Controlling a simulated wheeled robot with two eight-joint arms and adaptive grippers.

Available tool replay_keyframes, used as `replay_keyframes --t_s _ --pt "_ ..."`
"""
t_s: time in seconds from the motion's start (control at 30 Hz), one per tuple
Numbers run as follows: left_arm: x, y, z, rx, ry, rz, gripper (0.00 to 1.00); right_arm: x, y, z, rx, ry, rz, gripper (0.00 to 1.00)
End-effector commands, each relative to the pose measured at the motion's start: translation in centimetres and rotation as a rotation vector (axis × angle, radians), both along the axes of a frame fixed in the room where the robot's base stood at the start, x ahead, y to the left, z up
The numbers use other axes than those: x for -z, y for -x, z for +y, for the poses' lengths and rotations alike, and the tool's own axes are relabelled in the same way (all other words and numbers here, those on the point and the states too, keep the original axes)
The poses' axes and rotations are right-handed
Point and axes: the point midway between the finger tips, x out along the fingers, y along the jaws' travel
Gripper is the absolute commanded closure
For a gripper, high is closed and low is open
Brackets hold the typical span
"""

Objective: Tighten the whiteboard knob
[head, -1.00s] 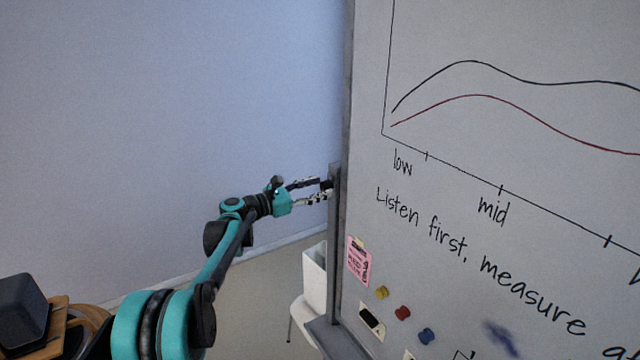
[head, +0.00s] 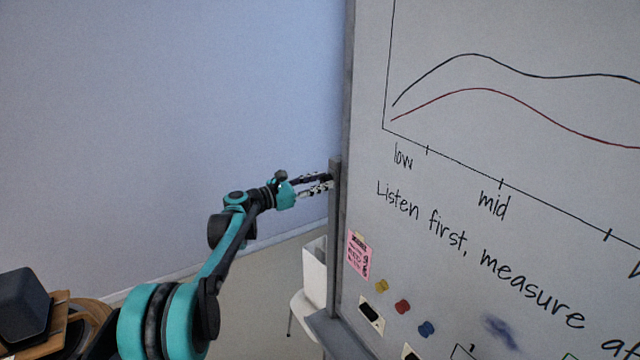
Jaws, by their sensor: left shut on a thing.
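The whiteboard (head: 480,125) fills the right side of the head view, with two curves and handwriting on it. Its grey side post (head: 335,250) runs down its left edge. My left gripper (head: 328,182) reaches in from the left to the side of this post. It is shut on the dark knob at the post, and its fingers hide nearly all of the knob. My right gripper is not in view.
A pink note (head: 359,256) and several coloured magnets, one of them red (head: 403,307), are on the lower board. A white bin (head: 314,272) stands on a white chair behind the post. A dark speaker (head: 23,303) is at the lower left. The wall side is clear.

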Motion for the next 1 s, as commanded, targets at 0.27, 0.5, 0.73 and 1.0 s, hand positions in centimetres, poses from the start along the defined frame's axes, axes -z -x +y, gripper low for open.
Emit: replay_keyframes --t_s 0.27,0.5,0.73,1.0 --pt "0.2 0.0 0.0 -0.002 -0.105 -0.147 1.00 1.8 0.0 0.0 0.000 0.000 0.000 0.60" --pt "0.3 0.1 0.0 -0.002 -0.238 -0.330 1.00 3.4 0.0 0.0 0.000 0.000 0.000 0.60" --pt "0.3 0.1 -0.1 0.000 -0.367 -0.507 1.00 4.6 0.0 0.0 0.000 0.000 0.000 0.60" --pt "0.3 0.2 -0.1 0.000 -0.517 -0.715 1.00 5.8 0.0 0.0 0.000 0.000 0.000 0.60"
